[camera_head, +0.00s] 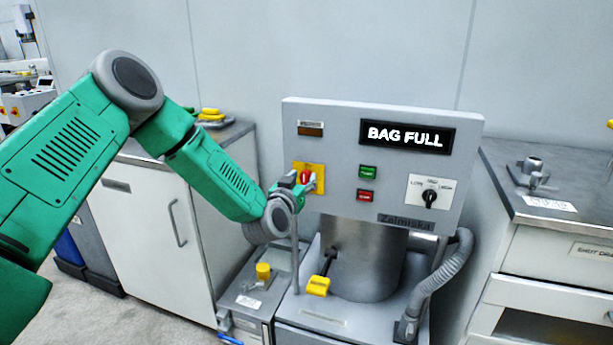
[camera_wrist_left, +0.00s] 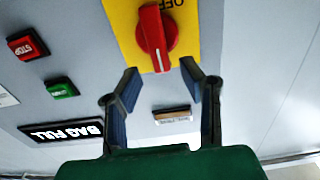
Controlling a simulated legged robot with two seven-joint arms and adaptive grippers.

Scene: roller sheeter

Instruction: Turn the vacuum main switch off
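The vacuum main switch is a red rotary knob (camera_head: 305,177) on a yellow plate (camera_head: 318,171), at the left of the grey panel. In the left wrist view the red knob (camera_wrist_left: 156,38) sits on its yellow plate (camera_wrist_left: 188,25), with part of an upside-down OFF label at the top edge. Its handle lies nearly upright in that view. My left gripper (camera_head: 296,180) is at the plate. In the wrist view its two blue-padded fingers (camera_wrist_left: 159,70) are apart, with the knob's near end close to the gap; contact cannot be told. My right gripper is not in view.
The panel has a BAG FULL display (camera_head: 405,135), a green button (camera_head: 368,172), a red button (camera_head: 366,196) and a black selector knob (camera_head: 429,199). Below are a metal canister (camera_head: 362,262), a grey hose (camera_head: 440,275) and a yellow handle (camera_head: 318,286). Cabinets stand on both sides.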

